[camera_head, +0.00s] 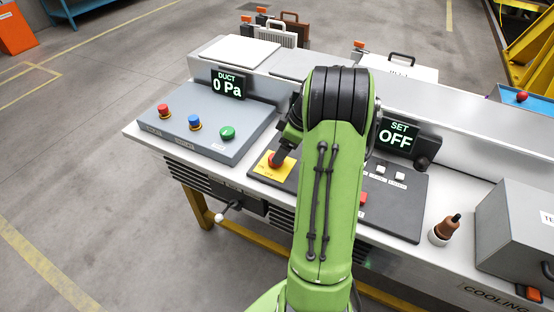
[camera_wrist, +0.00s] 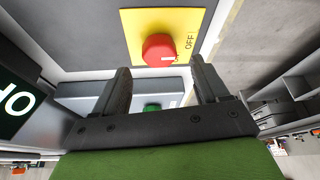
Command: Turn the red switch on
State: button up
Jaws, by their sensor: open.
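A round red knob (camera_head: 275,160) sits on a yellow plate (camera_head: 264,170) on the dark panel, left of my arm. In the wrist view the red knob (camera_wrist: 158,48) has a pale mark at its lower edge, and its yellow plate (camera_wrist: 140,20) reads OFF. My gripper (camera_wrist: 160,68) is open, its two fingers apart, one at each side below the knob, with nothing between them. In the head view my gripper (camera_head: 288,144) is close by the knob; contact cannot be told. Another small red part (camera_head: 363,198) shows right of my arm, partly hidden by it.
A grey box left carries a red button (camera_head: 163,110), a blue button (camera_head: 194,122) and a green button (camera_head: 227,132). Displays read DUCT 0 Pa (camera_head: 228,84) and SET OFF (camera_head: 398,134). A brown-handled tool (camera_head: 445,230) and grey case (camera_head: 518,235) stand right.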

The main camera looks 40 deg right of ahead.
jog(key=x, duration=0.4)
jog(key=shift+b, duration=0.4)
jog(key=c, duration=1.1)
jog(key=shift+o, duration=0.2)
jog(key=m+h+b, duration=0.1)
jog(key=m, duration=0.1)
jog(key=m+h, duration=0.1)
jog(key=m, duration=0.2)
jog(key=shift+a+m+t+b, duration=0.2)
jog(key=shift+m+t+b, duration=0.1)
jog(key=shift+t+b, duration=0.1)
jog(key=m+h, duration=0.1)
jog(key=m, duration=0.2)
jog(key=m+h, duration=0.1)
jog(key=m, duration=0.2)
jog(key=shift+a+g+b, duration=0.1)
jog(key=shift+g+b, duration=0.2)
jog(key=shift+m, duration=0.3)
